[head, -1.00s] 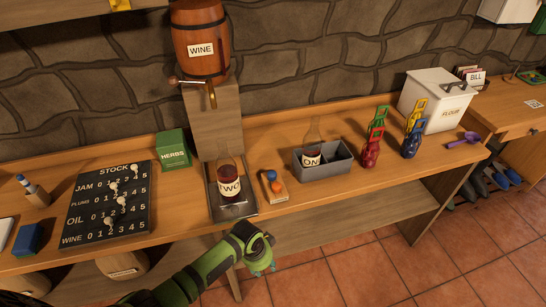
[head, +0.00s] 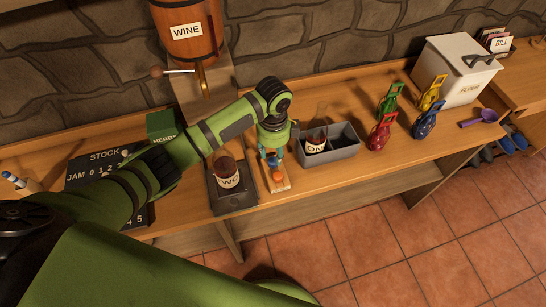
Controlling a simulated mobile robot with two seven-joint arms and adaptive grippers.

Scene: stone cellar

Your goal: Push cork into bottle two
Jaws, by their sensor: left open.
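Bottle two (head: 226,181), dark red with a white label partly reading "TWO", stands upright on a dark tray (head: 237,203) under the wine barrel. A small wooden block (head: 281,187) to its right bears an orange ball-topped piece (head: 277,177) and a blue one (head: 272,162); they look like the stoppers. My left gripper (head: 272,156) is open and points down over the block, its teal fingertips at the blue top. I cannot tell whether they touch it. Bottle two's mouth is hard to make out behind my left arm. My right gripper is not in view.
A grey two-part crate (head: 330,157) right of the block holds bottle one (head: 315,144). My arm crosses the stock board (head: 85,172).

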